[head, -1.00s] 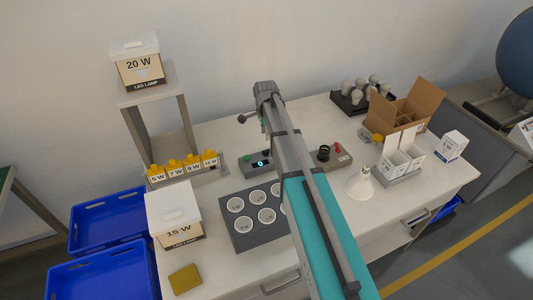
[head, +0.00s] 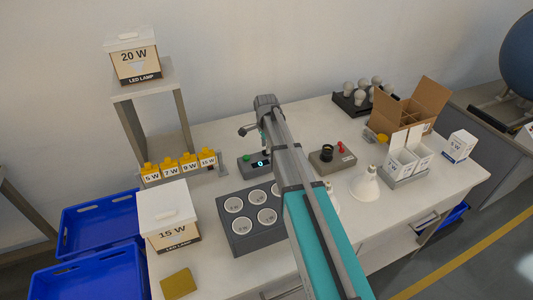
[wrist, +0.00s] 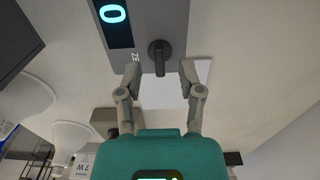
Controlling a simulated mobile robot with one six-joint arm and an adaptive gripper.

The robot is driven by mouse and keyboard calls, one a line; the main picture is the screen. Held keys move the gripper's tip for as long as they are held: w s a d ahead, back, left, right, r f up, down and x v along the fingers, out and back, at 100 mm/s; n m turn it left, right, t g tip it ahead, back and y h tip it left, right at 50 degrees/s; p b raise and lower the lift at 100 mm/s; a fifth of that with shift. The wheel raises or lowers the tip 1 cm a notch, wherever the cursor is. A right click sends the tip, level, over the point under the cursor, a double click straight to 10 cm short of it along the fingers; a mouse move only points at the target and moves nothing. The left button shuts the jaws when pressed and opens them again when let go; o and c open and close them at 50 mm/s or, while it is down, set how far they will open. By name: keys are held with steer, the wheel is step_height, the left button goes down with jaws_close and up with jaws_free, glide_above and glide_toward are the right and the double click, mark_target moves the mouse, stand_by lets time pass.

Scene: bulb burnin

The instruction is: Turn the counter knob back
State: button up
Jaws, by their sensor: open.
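The counter (head: 248,170) is a grey box with a green button and a lit display reading 0, standing on the bench behind my arm in the head view. In the wrist view the counter's grey face (wrist: 150,25) fills the top, with the display (wrist: 115,18) at the left. The dark counter knob (wrist: 160,52) stands out from this face, its bar pointing down in the picture. My gripper (wrist: 161,72) is open, with one finger on either side of the knob's lower end and a gap at each side. In the head view my arm hides the knob.
A second grey box (head: 333,160) with a black knob and red part stands right of my arm. A socket block (head: 240,240) lies in front. A reflector bulb (head: 365,186), white cartons (head: 410,160) and a cardboard box (head: 411,107) stand to the right.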

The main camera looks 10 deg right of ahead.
steer(key=shift+f+b, duration=0.5)
steer(key=shift+f, duration=0.3)
jaws_close()
